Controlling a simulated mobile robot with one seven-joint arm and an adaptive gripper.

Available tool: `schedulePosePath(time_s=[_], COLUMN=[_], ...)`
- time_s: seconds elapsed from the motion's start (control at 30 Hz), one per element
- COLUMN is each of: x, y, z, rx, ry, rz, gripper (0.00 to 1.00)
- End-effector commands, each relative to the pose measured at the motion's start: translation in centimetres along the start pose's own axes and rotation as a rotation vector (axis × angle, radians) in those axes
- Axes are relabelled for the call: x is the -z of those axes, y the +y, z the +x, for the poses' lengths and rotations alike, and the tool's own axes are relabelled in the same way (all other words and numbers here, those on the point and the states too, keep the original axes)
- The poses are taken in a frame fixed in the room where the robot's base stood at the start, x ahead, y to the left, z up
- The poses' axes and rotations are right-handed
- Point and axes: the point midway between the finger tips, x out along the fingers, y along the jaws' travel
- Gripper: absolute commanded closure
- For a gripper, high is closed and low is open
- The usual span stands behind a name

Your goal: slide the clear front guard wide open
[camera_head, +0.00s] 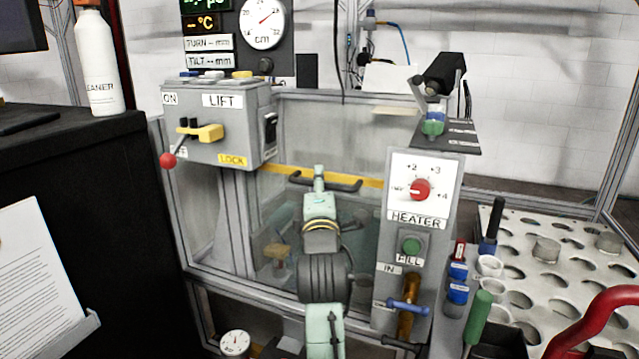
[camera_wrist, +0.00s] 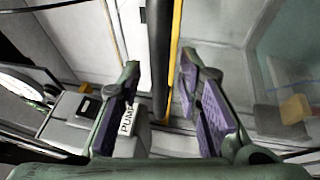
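The clear front guard (camera_head: 268,222) is a see-through panel in a grey metal frame, with a yellow strip (camera_head: 277,171) along its top edge. A dark handle bar (camera_head: 345,186) runs across near that strip. My gripper (camera_head: 319,172) is at the middle of the handle in the head view, where my arm hides part of the guard. In the wrist view, my gripper (camera_wrist: 160,68) is open, with purple pads. The black handle bar (camera_wrist: 160,60) shows between the fingers, with gaps on both sides. I cannot tell how deep it sits between them.
A lift box (camera_head: 215,125) with a red-knobbed lever (camera_head: 168,161) stands left of the guard. The heater panel (camera_head: 420,200) stands close on the right. A perforated rack (camera_head: 560,265) with bottles and tools is farther right. A dark cabinet (camera_head: 90,220) is at the left.

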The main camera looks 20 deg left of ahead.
Motion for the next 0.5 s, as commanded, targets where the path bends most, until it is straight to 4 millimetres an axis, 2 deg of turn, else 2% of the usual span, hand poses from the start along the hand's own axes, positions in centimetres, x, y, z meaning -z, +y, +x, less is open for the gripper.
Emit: schedulePosePath(time_s=[0.2,0.5], x=[0.02,0.02], y=[0.01,0.01], z=[0.00,-0.02], rx=[-0.001,0.000], ry=[0.000,0.000], rz=[0.000,0.000], gripper=[0.69,0.89])
